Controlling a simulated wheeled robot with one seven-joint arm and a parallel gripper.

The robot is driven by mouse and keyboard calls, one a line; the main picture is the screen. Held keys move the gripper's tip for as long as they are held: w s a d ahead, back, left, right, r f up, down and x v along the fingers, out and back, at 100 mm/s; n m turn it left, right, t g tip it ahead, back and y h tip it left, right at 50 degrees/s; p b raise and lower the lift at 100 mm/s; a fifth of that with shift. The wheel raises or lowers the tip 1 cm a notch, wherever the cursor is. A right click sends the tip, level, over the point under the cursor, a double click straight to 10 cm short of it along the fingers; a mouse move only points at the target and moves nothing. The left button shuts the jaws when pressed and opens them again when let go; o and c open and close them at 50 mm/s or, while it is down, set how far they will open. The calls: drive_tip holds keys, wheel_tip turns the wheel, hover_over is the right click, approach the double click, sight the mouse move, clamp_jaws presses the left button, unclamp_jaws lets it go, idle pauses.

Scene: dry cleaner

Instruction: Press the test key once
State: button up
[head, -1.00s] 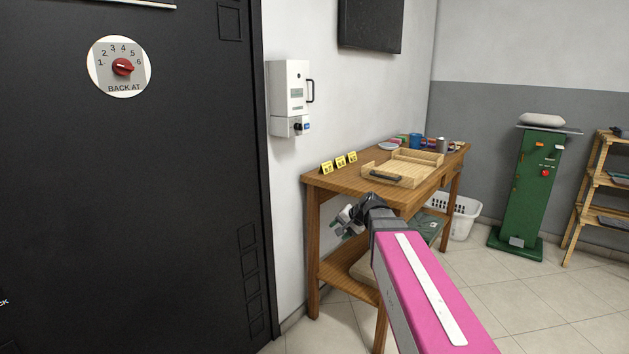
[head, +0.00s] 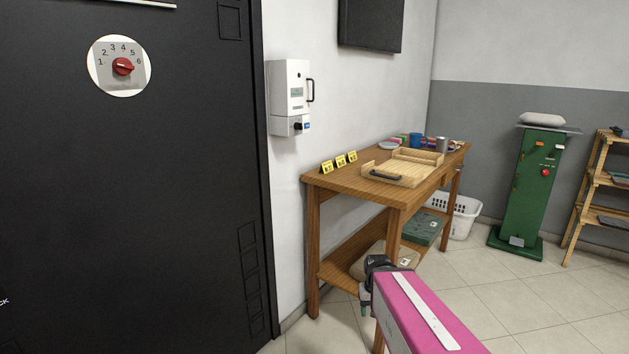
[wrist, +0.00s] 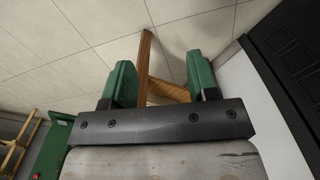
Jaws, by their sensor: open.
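A white wall unit (head: 290,88) with a small display and a dark handle hangs on the wall right of the black door. My gripper (head: 364,306) is low in front of the wooden table, well below and apart from the box. In the wrist view its green fingers (wrist: 161,88) are spread with nothing between them.
The wooden table (head: 340,185) holds yellow number markers (head: 340,161), a wooden tray (head: 372,170) and small items. A red dial (head: 123,67) sits on the black door (head: 150,200). A green post (head: 530,190) and shelves (head: 612,185) stand right. Tiled floor between is clear.

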clamp_jaws()
idle(1.5)
